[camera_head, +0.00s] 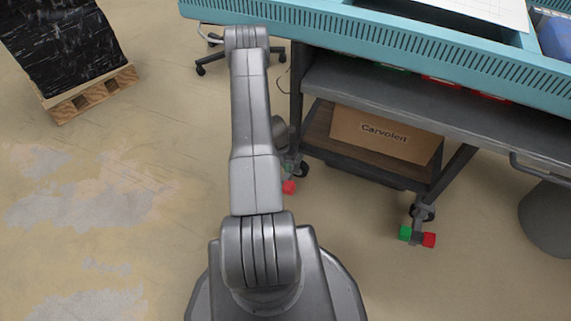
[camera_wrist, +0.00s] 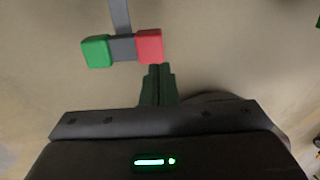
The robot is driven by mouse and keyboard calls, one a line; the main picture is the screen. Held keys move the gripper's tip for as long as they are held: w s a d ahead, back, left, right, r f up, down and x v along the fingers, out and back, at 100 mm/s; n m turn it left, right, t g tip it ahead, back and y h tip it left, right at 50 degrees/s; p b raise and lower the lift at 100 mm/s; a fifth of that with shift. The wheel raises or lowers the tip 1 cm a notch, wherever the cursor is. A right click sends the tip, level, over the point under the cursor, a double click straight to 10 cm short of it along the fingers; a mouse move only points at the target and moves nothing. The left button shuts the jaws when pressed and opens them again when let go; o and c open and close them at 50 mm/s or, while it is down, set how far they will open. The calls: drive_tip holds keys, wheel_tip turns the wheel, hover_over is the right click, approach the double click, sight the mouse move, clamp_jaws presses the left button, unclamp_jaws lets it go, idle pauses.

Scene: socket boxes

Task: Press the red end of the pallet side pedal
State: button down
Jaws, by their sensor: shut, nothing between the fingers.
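The wrist view shows a pedal with a green end (camera_wrist: 97,51) on the left, a grey middle (camera_wrist: 123,47) and a red end (camera_wrist: 149,46) on the right. My gripper (camera_wrist: 159,70) is shut and empty, its tips just below the red end in the picture. I cannot tell whether they touch it. In the head view, the pallet-side pedal's red end (camera_head: 289,187) shows just right of my arm, by the cart's left caster. Its green end is not clearly visible, and my gripper is hidden behind my arm there.
A wooden pallet (camera_head: 92,93) with a black-wrapped load stands at the far left. The teal-topped cart (camera_head: 400,48) holds a Carvolen box (camera_head: 385,138) on its lower shelf. A second pedal (camera_head: 417,236), green and red, is at its right caster. The left floor is clear.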

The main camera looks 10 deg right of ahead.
sight(293, 184)
drive_tip(key=b+x, duration=0.2)
drive_tip(key=x, duration=0.6)
drive_tip(key=shift+f, duration=0.1)
drive_tip(key=shift+d+f, duration=0.1)
drive_tip(key=shift+s+d+f+b, duration=0.5)
drive_tip(key=shift+d+f+b, duration=0.2)
drive_tip(key=shift+b, duration=0.2)
drive_tip(key=shift+s+d+f+b, duration=0.5)
drive_tip(key=shift+d+f+b, duration=0.1)
drive_tip(key=shift+f+b, duration=0.25)
